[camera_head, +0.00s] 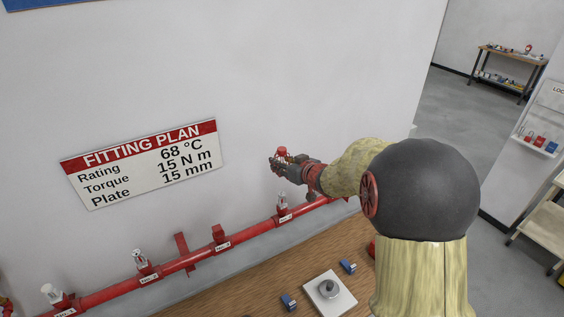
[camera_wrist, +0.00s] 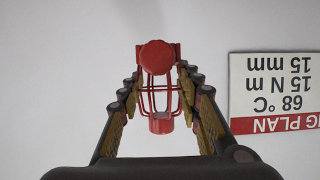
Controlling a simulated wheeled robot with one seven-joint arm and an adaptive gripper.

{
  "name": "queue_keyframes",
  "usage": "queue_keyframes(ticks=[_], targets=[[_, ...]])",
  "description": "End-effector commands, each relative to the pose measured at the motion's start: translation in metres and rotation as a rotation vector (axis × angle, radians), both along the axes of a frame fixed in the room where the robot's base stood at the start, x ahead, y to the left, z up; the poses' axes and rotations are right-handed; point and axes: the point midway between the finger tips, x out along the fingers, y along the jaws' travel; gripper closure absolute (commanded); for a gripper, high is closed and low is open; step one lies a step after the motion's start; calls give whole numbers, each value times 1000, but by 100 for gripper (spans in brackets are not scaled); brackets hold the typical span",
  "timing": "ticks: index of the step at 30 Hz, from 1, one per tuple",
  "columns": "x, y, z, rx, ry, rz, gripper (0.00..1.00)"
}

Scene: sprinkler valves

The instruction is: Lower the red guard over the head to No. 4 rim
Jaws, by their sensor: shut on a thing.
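My gripper (camera_head: 284,163) is shut on the red guard (camera_head: 282,151), a small wire cage with a round red cap. It holds the guard in the air in front of the wall, above the red pipe. In the wrist view the guard (camera_wrist: 158,99) sits between the two fingers of my gripper (camera_wrist: 160,100), its bars visible. Below the guard in the head view, a small pale sprinkler head (camera_head: 282,201) stands upright on the pipe by a label that seems to read No. 4 (camera_head: 285,217). The guard is apart from this head. The rim itself is too small to make out.
The red pipe (camera_head: 190,259) runs along the wall with other fittings, including a head (camera_head: 140,258) and a white-topped one (camera_head: 50,291). A wooden bench (camera_head: 250,280) holds a white plate (camera_head: 330,294) and blue items (camera_head: 348,267). A fitting plan sign (camera_head: 140,164) hangs on the wall.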

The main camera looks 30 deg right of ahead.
Motion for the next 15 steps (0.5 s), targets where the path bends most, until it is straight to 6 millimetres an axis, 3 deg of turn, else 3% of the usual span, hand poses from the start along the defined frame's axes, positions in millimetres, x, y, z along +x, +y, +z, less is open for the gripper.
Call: queue_keyframes(ticks=[5, 15], targets=[[-1, 0, 2, 0, 1, -1, 100], [-1, 0, -25, 0, 0, -2, 100]])
